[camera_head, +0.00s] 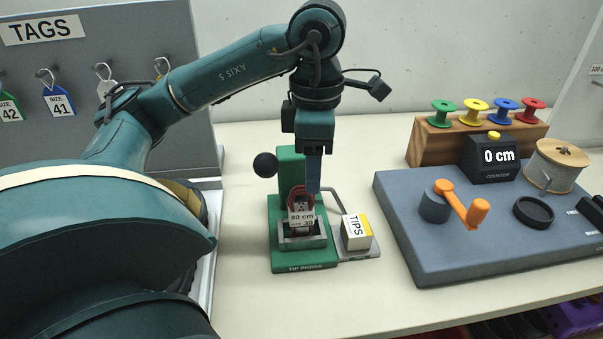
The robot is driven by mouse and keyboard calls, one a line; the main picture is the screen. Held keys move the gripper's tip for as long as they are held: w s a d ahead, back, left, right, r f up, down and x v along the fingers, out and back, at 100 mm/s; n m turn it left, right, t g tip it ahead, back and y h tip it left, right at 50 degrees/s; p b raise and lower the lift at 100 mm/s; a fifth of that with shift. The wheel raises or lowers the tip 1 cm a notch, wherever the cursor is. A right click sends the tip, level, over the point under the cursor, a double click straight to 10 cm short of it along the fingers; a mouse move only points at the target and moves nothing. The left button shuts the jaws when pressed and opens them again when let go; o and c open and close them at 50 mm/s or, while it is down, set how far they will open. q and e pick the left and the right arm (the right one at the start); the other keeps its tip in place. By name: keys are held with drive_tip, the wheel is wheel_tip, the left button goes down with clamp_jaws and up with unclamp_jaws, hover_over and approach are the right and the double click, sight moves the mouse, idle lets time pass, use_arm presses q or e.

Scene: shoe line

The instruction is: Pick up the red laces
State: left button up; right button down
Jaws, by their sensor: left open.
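The red laces (297,196) are a small bundle with a white tag (302,217) reading "80 cm" and "39". They sit upright in the grey metal holder of the green tip press (290,168). My left gripper (313,190) points straight down from above, with its fingers at the right side of the laces. It is open, though the fingers overlap from this angle. I cannot tell whether a finger touches the laces. My right gripper is not in view.
A box marked "TIPS" (356,232) stands just right of the press. A grey counter board (415,240) with an orange crank (461,205) and a spool (556,165) fills the right. A tag board (110,45) stands back left. Bare table (240,290) lies in front.

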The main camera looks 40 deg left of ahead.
sight(312, 206)
use_arm(q)
drive_tip(key=f, duration=0.8)
drive_tip(key=shift+w+a+b, duration=0.2)
drive_tip(key=shift+a+b, duration=0.1)
drive_tip(key=shift+b, duration=0.1)
clamp_jaws()
